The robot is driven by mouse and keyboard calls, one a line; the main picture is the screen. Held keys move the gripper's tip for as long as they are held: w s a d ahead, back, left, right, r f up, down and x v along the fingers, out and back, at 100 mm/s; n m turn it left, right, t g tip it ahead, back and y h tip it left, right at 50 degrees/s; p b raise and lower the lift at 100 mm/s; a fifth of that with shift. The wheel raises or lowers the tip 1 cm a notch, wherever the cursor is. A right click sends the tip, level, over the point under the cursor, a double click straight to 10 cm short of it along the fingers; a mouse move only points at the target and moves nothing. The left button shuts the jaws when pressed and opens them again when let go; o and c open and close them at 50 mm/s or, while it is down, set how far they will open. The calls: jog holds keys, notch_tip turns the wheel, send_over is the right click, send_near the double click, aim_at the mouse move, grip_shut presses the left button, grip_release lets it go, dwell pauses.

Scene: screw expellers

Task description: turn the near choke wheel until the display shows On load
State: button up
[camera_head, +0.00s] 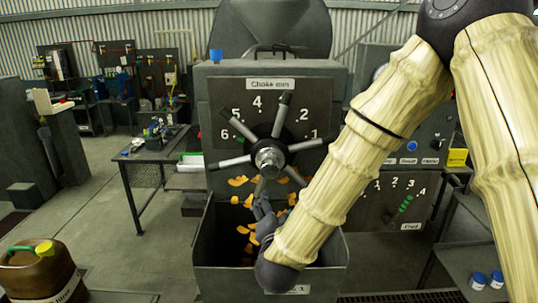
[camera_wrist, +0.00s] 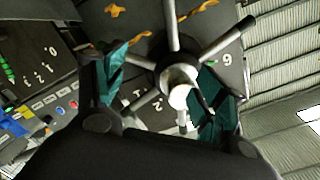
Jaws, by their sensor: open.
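My gripper (camera_head: 262,198) is just below the hub, in front of the bin, partly hidden by my arm. In the wrist view my gripper (camera_wrist: 160,92) is open, its teal-padded fingers on either side of the wheel's hub (camera_wrist: 178,84) and spokes. I cannot tell whether a finger touches a spoke. No display reading "On load" is legible.
A dark bin (camera_head: 220,281) with orange flakes stands below the wheel. A brown jug (camera_head: 42,275) stands at lower left. A small table (camera_head: 150,155) is at left, with open floor before it.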

jog(key=m+t, duration=0.1)
send_near(269, 167)
jog(key=w+f, duration=0.2)
jog(key=w, duration=0.1)
jog(key=shift+h, duration=0.3)
jog(key=w+p, duration=0.5)
jog(key=w, duration=0.5)
jog(key=shift+w+p, duration=0.25)
jog(key=shift+p, duration=0.1)
jog(key=c, duration=1.5)
jog(key=shift+o, duration=0.2)
